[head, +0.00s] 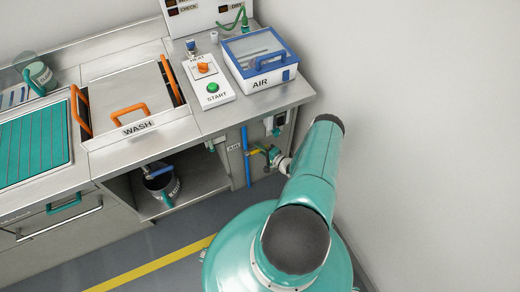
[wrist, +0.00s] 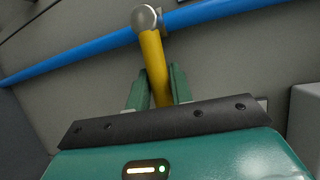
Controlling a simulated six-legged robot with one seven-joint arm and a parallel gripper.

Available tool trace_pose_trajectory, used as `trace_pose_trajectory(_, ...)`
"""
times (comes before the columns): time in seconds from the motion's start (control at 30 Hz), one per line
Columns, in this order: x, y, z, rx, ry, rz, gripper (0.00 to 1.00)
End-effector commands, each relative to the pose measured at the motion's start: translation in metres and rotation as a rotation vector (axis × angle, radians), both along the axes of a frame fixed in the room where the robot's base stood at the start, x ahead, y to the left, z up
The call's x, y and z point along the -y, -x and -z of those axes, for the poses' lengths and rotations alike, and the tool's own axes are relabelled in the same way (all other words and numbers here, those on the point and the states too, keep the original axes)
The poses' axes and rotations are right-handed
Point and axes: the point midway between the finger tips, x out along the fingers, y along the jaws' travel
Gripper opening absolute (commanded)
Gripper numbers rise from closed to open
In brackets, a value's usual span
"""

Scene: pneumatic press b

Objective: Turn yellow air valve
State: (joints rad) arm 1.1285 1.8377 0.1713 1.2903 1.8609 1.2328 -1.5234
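The yellow air valve handle (wrist: 154,58) runs from a round metal pivot (wrist: 146,18) on a blue pipe (wrist: 225,10) down between my gripper's two green fingers. My gripper (wrist: 160,82) appears shut on the handle, with a finger close against each side. The handle's lower end is hidden behind the dark edge of my gripper's body. In the head view, the yellow handle (head: 253,152) points sideways from the upright blue pipe (head: 246,160), beside the AIR label. My gripper (head: 265,153) meets its right end there, small and partly hidden by my arm.
An open shelf (head: 205,175) with a grey pot (head: 160,183) lies left of the valve. A bare wall stands right.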

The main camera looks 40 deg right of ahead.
Motion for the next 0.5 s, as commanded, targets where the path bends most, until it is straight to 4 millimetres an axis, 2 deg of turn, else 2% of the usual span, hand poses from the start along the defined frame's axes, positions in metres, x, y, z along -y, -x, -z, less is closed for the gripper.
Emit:
trace_pose_trajectory(0.03, 0.001, 0.000, 0.000, 0.000, 0.001, 0.001, 0.32)
trace_pose_trajectory(0.1, 0.001, 0.000, 0.000, 0.000, 0.001, 0.001, 0.41)
trace_pose_trajectory(0.37, 0.000, 0.001, 0.000, -0.001, 0.001, 0.000, 0.41)
trace_pose_trajectory(0.5, 0.002, 0.010, -0.001, -0.002, -0.001, 0.001, 0.41)
